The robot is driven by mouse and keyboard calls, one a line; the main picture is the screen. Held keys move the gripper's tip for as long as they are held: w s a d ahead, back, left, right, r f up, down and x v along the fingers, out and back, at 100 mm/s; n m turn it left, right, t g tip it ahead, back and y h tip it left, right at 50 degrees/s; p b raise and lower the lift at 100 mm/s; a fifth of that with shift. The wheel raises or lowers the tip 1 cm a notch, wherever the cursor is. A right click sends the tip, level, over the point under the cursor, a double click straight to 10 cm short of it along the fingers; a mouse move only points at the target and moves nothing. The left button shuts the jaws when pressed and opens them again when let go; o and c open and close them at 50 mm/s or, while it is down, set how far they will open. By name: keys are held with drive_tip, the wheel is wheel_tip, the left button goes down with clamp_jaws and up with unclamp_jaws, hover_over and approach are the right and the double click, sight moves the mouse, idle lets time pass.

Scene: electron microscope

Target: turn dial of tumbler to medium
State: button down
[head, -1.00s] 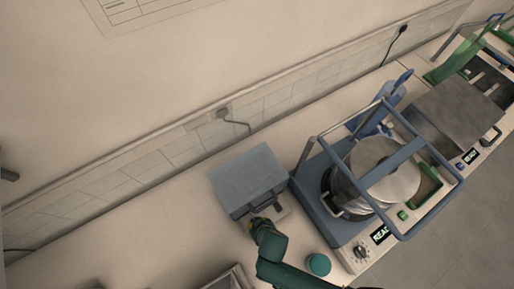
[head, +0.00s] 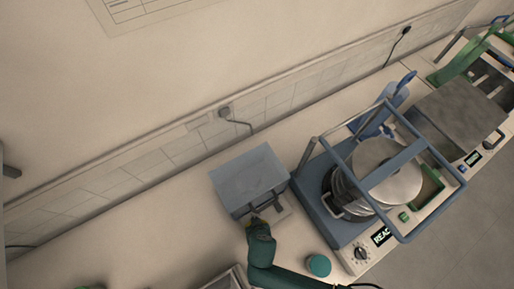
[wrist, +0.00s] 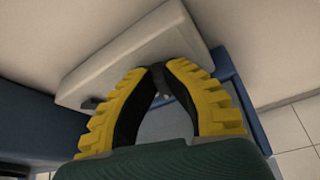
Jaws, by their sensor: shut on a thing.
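A grey-blue box-shaped machine (head: 248,178) with a pale front ledge (head: 283,214) stands on the bench in the head view. My gripper (head: 254,221) is at the front of this machine. Its yellow fingers (wrist: 158,70) come together in the wrist view, shut on a small dark part (wrist: 158,79) in front of a pale panel (wrist: 122,58); the fingers mostly hide that part. Whether it is a dial, and its setting, cannot be read. Another black dial (head: 361,254) sits on the caged machine to the right, apart from my gripper.
The blue caged machine (head: 306,197) with a metal pot stands close on the right. A teal round object (head: 319,265) lies right of my arm. A metal tray (head: 232,277) is at the lower edge. The bench on the left is mostly clear.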

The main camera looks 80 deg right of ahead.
drive_tip(key=shift+w+m+g, duration=0.1)
drive_tip(key=shift+m+g, duration=0.3)
drive_tip(key=shift+m, duration=0.5)
drive_tip(key=c, duration=1.1)
unclamp_jaws()
